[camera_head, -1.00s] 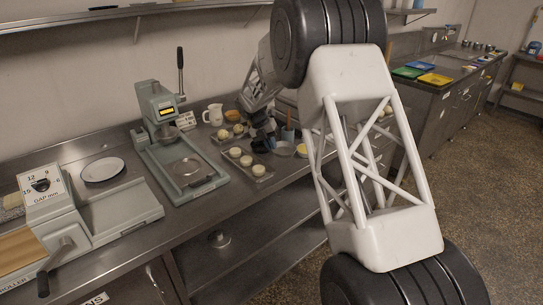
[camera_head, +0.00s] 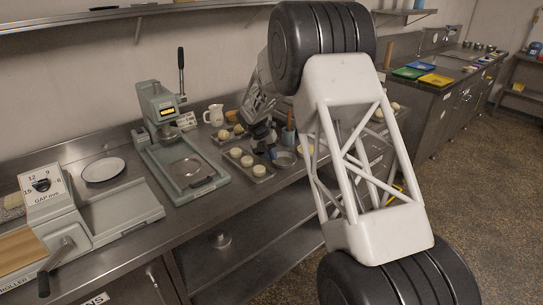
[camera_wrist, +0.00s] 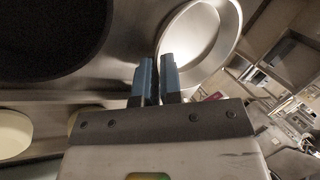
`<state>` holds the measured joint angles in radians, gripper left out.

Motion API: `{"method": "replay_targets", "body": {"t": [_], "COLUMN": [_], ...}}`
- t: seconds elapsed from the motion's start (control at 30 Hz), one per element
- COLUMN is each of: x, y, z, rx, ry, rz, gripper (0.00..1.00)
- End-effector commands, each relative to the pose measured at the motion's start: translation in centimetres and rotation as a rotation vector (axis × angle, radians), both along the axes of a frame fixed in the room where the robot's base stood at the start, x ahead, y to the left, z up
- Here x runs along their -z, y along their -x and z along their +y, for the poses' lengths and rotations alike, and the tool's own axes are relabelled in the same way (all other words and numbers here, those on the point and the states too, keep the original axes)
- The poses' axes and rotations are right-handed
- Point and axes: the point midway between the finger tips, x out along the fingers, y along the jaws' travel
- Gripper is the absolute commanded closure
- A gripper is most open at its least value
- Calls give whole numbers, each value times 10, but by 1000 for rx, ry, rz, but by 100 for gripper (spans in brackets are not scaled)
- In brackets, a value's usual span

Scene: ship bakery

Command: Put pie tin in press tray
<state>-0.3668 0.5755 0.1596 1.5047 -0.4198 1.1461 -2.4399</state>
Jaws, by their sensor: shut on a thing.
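The pie tin (camera_wrist: 228,40) is a shallow round silver tin. In the wrist view my gripper (camera_wrist: 158,68) has its two blue fingers closed on the tin's near rim, with the tin extending up and right. In the head view the tin (camera_head: 284,158) shows at the tip of my gripper (camera_head: 272,151), over the bench's front part. The press tray (camera_head: 208,188) is the grey-green bed of the upright press at left centre. The tin is well to the right of the press.
A baking tray (camera_head: 262,176) with pale dough rounds lies between press and gripper. A white jug (camera_head: 214,115) stands behind it. The press has a tall upright lever (camera_head: 181,70). A dough roller (camera_head: 50,200) and a white plate (camera_head: 103,170) are at left.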

Motion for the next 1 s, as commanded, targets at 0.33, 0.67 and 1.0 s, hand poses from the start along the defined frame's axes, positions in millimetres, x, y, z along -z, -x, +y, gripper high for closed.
{"method": "replay_targets", "body": {"t": [0.33,0.67,1.0], "x": [2,2,0], "y": [0,0,0], "z": [0,0,2], "rx": [0,0,0], "ry": [0,0,0], "rz": [0,0,-1], "gripper": [89,68,68]}}
